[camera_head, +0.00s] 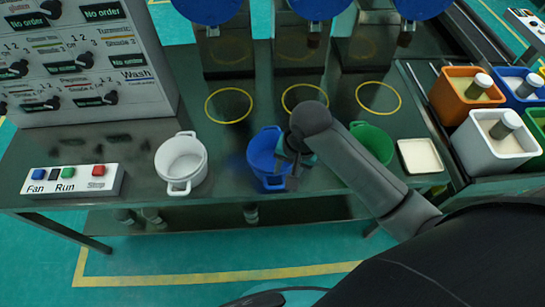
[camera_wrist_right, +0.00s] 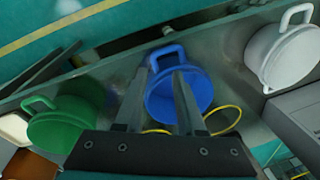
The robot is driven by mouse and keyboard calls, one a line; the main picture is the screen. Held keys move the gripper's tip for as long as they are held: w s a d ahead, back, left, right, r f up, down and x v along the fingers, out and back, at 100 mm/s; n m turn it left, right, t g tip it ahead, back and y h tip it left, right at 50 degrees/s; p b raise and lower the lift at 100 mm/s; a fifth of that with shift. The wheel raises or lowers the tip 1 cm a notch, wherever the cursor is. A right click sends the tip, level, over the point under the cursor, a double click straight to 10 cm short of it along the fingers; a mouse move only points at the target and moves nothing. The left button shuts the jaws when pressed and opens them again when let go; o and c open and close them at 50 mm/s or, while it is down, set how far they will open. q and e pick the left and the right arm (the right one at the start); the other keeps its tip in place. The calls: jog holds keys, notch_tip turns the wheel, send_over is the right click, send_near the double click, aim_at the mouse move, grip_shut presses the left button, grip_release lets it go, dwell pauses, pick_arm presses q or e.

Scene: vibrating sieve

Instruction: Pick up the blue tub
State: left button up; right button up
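The blue tub (camera_head: 264,157) stands on the dark metal table near its front edge, between a white tub (camera_head: 181,162) and a green tub (camera_head: 373,143). My right gripper (camera_head: 292,172) is at the blue tub's right side and covers part of it. In the right wrist view the blue tub (camera_wrist_right: 190,90) lies beyond my fingers, which are spread apart (camera_wrist_right: 159,72), with its handle (camera_wrist_right: 166,53) showing in the gap between the tips. I cannot tell whether the fingers touch the tub. My left gripper is not in view.
A button box (camera_head: 73,181) and a grey control panel (camera_head: 85,62) are at left. Yellow rings (camera_head: 228,121) mark the table behind the tubs. A shallow cream-filled tray (camera_head: 420,156) and coloured bins, one orange (camera_head: 455,108), one white (camera_head: 487,158), are at right.

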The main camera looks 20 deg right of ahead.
jog(key=w+d+r+m, duration=0.3)
jog(key=w+m, duration=0.1)
jog(key=m, duration=0.1)
jog(key=shift+g+h, duration=0.3)
jog(key=shift+g, duration=0.1)
jog(key=f+b, duration=0.1)
jog(key=f, duration=0.2)
jog(key=f+b, duration=0.1)
jog(key=f, duration=0.2)
jog(key=w+f+b, duration=0.1)
jog(key=f, duration=0.2)
jog(key=shift+a+f, duration=0.1)
jog(key=shift+f, duration=0.3)
jog(key=shift+w+f+b, duration=0.1)
jog(key=shift+f+b, duration=0.9)
jog(key=shift+f, duration=1.7)
jog(key=shift+c, duration=0.2)
grip_shut()
